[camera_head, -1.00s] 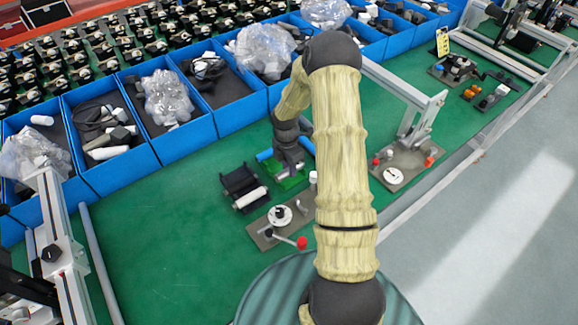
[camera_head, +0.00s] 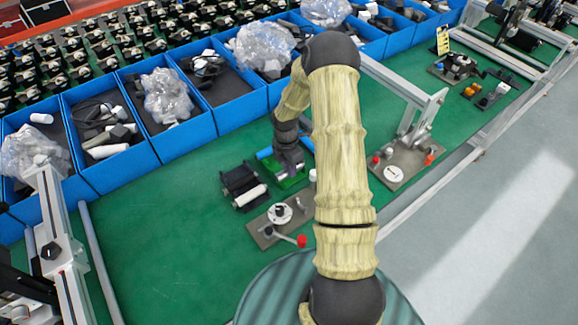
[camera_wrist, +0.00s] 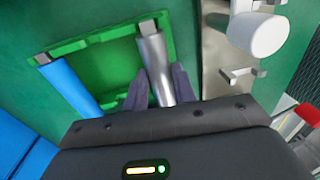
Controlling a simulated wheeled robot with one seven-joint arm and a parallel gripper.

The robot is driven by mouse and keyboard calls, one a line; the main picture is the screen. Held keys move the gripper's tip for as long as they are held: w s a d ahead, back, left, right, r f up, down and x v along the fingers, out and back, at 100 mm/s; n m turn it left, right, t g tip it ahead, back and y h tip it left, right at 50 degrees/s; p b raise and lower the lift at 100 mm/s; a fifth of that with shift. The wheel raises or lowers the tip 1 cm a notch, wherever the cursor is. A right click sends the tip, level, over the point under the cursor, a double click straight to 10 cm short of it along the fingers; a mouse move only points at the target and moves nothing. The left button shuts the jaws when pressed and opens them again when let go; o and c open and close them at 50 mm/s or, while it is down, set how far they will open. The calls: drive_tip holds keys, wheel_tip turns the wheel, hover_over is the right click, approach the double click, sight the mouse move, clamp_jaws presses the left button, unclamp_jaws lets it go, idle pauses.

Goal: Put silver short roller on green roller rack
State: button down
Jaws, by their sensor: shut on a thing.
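The green roller rack (camera_wrist: 105,65) lies flat on the green table and fills the upper left of the wrist view. It also shows under my gripper in the head view (camera_head: 291,182). The silver short roller (camera_wrist: 156,66) lies along the rack's right side, its far end over the rack's far edge. I cannot tell whether it touches the rack. My gripper (camera_wrist: 160,88) is shut on the silver roller, one dark finger on each side. In the head view my gripper (camera_head: 291,167) is low over the rack. A blue roller (camera_wrist: 70,84) lies along the rack's left side.
A black rack with a white roller (camera_head: 249,196) stands to the left. A grey fixture plate (camera_head: 266,231) with a red knob is just nearer. A white metal frame (camera_head: 400,88) stands at right. Blue bins (camera_head: 125,171) line the back.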

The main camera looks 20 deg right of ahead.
drive_tip(key=shift+w+f, duration=0.15)
drive_tip(key=shift+f, duration=0.1)
drive_tip(key=shift+s, duration=0.2)
drive_tip(key=shift+w+f, duration=0.1)
drive_tip(key=shift+f, duration=0.05)
drive_tip(key=c, duration=1.1)
unclamp_jaws()
drive_tip(key=shift+o, duration=0.2)
wheel_tip(320, 180, up, 17)
drive_tip(key=w+b, duration=0.1)
drive_tip(key=b, duration=0.1)
drive_tip(key=shift+w+a+r, duration=0.15)
drive_tip(key=shift+w+r, duration=0.05)
drive_tip(key=shift+w, duration=0.1)
